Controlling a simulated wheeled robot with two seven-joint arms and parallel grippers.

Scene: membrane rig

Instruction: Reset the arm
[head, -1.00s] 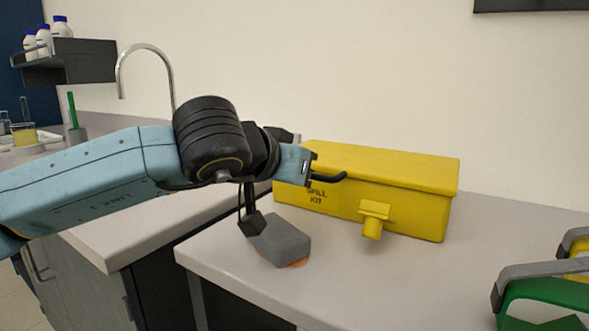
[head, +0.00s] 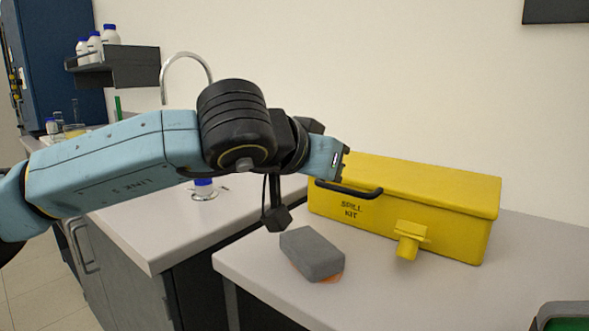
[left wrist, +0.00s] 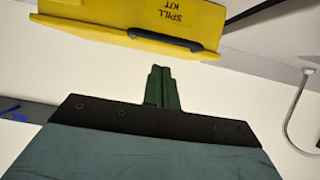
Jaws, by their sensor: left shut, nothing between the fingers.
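My left arm comes in from the left in the head view. Its gripper (head: 344,162) is in front of the left end of the yellow spill kit box (head: 467,211), near its black handle. In the left wrist view, the dark green fingers (left wrist: 161,86) are together with nothing between them. The spill kit (left wrist: 90,28) and its handle (left wrist: 165,41) lie beyond the fingertips, with a gap in the picture. My right gripper is in neither view.
A grey block (head: 313,253) lies on the near bench (head: 420,300), over something orange. A blue-capped bottle (head: 203,188) stands on the bench below my arm. A tap (head: 187,56) and a shelf with bottles (head: 135,66) are behind. A green item (head: 565,322) shows at lower right.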

